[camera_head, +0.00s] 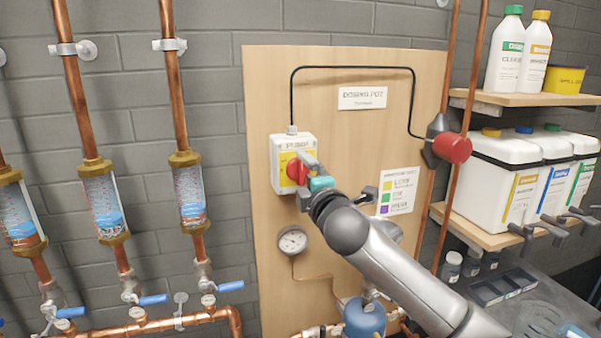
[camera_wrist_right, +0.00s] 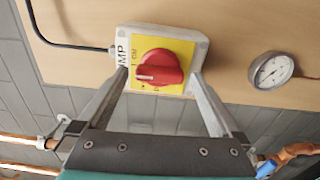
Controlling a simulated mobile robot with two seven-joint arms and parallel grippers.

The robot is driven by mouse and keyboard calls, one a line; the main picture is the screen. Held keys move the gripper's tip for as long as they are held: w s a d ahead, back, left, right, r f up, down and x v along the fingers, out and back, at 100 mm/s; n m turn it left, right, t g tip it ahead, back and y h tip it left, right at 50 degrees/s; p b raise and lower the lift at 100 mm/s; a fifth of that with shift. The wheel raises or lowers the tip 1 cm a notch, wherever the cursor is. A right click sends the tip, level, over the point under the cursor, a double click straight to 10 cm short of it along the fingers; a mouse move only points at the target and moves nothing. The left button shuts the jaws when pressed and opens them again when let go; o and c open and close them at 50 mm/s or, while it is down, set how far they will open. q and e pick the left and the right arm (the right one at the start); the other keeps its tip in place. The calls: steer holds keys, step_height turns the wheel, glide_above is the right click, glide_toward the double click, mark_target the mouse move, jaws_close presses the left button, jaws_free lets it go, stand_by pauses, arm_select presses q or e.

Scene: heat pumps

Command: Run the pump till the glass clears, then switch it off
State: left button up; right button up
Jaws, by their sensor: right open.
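The pump switch box (camera_head: 283,152) is white with a yellow face and a red knob (camera_head: 296,172), mounted on the wooden board. In the right wrist view the red knob (camera_wrist_right: 160,68) has a pale mark at its left end. My right gripper (camera_wrist_right: 158,76) is open, its fingers on either side of the knob; I cannot tell if they touch it. Three sight glasses, left (camera_head: 17,212), middle (camera_head: 104,207) and right (camera_head: 189,195), show blue liquid, pale specks and reddish bits low down. A blue pump body (camera_head: 365,318) is low, partly behind my right arm. My left gripper is out of view.
A round gauge (camera_head: 292,240) hangs below the switch box. Shelves at right hold bottles (camera_head: 505,55) and white canisters (camera_head: 490,180) with taps. Blue-handled valves (camera_head: 152,299) line the lower left pipes.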

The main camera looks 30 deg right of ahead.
steer(key=p+v, duration=0.1)
steer(key=v, duration=0.6)
steer(key=shift+s, duration=0.3)
